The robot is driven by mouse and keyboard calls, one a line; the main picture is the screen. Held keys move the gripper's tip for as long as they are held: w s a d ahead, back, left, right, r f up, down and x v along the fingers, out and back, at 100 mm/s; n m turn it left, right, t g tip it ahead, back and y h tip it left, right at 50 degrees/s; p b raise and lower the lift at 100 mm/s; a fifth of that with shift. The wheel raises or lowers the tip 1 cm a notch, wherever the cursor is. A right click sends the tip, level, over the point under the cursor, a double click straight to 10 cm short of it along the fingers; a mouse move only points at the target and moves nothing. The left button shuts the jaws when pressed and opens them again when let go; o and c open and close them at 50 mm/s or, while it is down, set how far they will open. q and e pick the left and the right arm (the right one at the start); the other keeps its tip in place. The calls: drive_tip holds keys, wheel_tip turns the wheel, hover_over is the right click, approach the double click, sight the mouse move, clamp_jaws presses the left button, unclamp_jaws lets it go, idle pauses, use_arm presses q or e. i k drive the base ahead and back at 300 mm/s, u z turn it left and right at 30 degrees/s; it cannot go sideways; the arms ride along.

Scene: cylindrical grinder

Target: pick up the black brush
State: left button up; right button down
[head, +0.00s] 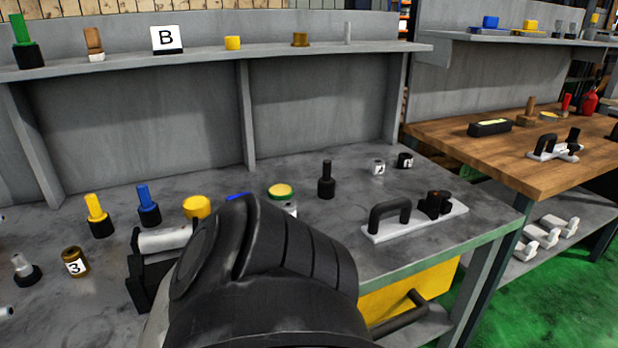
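The black brush (326,181) stands upright on the grey bench, right of centre, with a thin black handle above a wider black base. Nothing touches it. A large black link of my arm fills the bottom centre, in front of and to the left of the brush. I see no fingertips of either gripper.
A yellow-handled brush (98,216) and a blue-handled one (148,206) stand at left. Yellow and green-rimmed round pieces (281,191) lie near the middle. A white plate with a black handle (414,222) lies right of the brush. A shelf (200,57) runs behind.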

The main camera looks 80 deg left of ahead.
sight(326, 179)
drive_tip(key=k, duration=0.3)
drive_tip(key=u, duration=1.2)
